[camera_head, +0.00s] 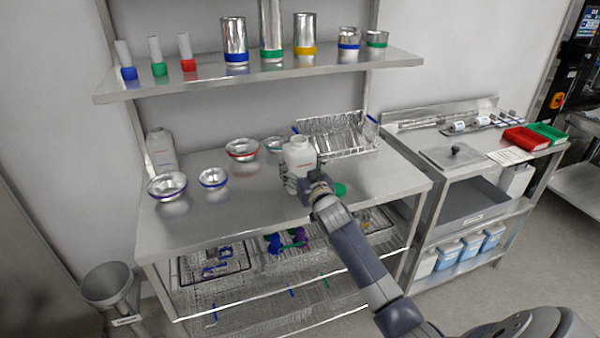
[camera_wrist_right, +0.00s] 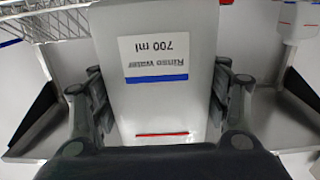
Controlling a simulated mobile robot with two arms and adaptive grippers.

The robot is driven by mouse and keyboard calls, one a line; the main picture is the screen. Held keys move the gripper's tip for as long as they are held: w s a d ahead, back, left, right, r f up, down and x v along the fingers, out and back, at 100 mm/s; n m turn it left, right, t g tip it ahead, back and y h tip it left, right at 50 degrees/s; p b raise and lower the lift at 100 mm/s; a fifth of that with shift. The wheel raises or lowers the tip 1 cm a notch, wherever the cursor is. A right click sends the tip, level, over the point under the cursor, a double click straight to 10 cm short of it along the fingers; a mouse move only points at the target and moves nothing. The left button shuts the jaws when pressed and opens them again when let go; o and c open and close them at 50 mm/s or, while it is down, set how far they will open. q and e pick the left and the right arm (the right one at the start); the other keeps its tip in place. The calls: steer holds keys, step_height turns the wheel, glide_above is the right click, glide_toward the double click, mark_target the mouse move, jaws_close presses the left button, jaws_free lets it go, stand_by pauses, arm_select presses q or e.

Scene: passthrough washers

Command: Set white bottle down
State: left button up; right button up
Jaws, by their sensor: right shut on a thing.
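A white bottle (camera_head: 298,158) is upright over the middle of the steel table, in front of the wire rack. My right gripper (camera_head: 312,184) is shut on it from the front right and hides part of its lower side. In the right wrist view the fingers (camera_wrist_right: 160,95) press on both sides of the bottle (camera_wrist_right: 160,22), whose upside-down label reads "Rinse Water 700 ml". I cannot tell whether its base touches the table (camera_head: 225,222). A second white bottle (camera_head: 161,150) stands at the table's back left. My left gripper is not in view.
Metal bowls (camera_head: 242,149) stand left of and behind the held bottle. A wire rack (camera_head: 338,134) is at the back right. The front left of the table is clear. A shelf (camera_head: 285,69) with metal cylinders hangs above.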

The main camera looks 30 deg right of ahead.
steer(key=shift+w+d, duration=0.2)
steer(key=shift+d, duration=0.05)
steer(key=shift+f, duration=0.25)
steer(key=shift+f+p, duration=0.35)
steer(key=shift+f, duration=1.2)
steer(key=shift+f, duration=0.1)
steer(key=o, duration=1.7)
steer(key=shift+c, duration=0.2)
